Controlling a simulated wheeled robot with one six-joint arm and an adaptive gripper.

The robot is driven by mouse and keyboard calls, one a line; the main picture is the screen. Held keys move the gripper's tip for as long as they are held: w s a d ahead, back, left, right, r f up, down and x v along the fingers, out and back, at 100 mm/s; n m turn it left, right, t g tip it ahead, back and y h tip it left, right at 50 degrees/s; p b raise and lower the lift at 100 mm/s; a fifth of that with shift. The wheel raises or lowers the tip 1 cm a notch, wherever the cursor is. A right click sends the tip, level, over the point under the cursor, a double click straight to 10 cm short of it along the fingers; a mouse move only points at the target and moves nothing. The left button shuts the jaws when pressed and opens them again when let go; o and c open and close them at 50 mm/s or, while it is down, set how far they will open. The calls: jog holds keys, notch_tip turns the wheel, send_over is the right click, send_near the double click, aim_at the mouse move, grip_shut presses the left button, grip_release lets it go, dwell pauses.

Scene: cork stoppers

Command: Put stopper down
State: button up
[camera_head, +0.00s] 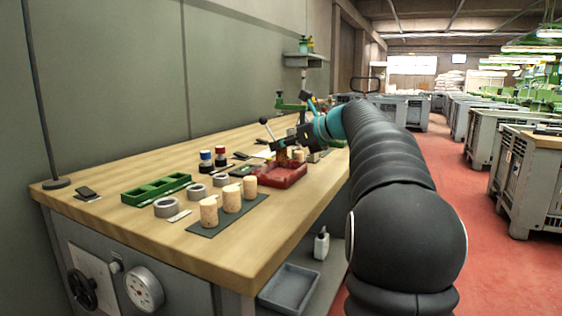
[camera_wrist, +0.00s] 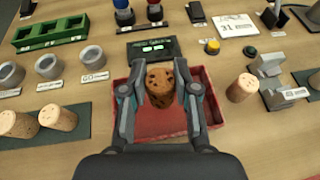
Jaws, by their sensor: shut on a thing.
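My gripper (camera_wrist: 162,97) is shut on a dark-speckled cork stopper (camera_wrist: 160,84), held between its two fingers in the wrist view. The stopper is over the red tray (camera_wrist: 128,124); I cannot tell whether it touches the tray floor. In the head view my gripper (camera_head: 284,147) is above the red tray (camera_head: 284,180) at the far part of the bench, and the held stopper is hard to make out there. Several lighter stoppers stand on a dark mat at the near side, one of them (camera_head: 209,212) closest to the camera.
A green divided tray (camera_head: 156,189) and several grey rings (camera_head: 167,207) lie left of the red tray. Another stopper (camera_wrist: 242,88) stands right of it, near a grey metal fixture (camera_wrist: 270,92). Red and blue-topped items (camera_wrist: 122,12) stand behind. Bare wood shows at the bench's front.

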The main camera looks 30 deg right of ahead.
aim_at(282, 159)
jog(key=shift+w+f, duration=0.3)
jog(key=shift+w, duration=0.15)
jog(key=shift+f+b, duration=0.55)
jog(key=shift+f, duration=1.35)
jog(key=shift+f, duration=0.1)
jog(key=o, duration=0.7)
jog(key=shift+o, duration=0.2)
jog(key=shift+s, duration=0.15)
jog(key=v, duration=1.1)
jog(key=shift+s+d+r+p, duration=0.15)
jog(key=shift+s+r+p, duration=0.1)
jog(key=shift+s+p, duration=0.1)
